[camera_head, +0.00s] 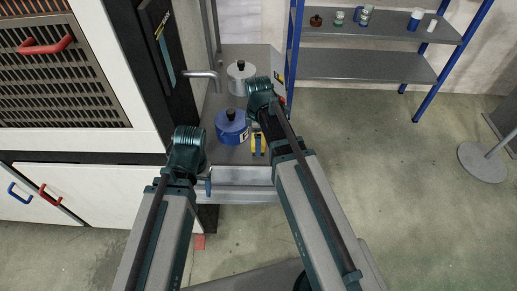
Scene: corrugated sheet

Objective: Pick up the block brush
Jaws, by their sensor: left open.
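I cannot clearly make out a block brush. A small yellow and dark item (258,145) lies on the grey work surface (222,108), beside my right arm; it is too small to identify. My left gripper (208,183) is mostly hidden behind the end of my left arm, near the front edge of the surface. It is open, and I see nothing held in it. The yellow item is to its right, apart from it. My right gripper is hidden behind its own arm.
A machine with a vented panel (65,80) is at left. A shelf (370,66) with small containers stands at back right. The floor at right is mostly clear.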

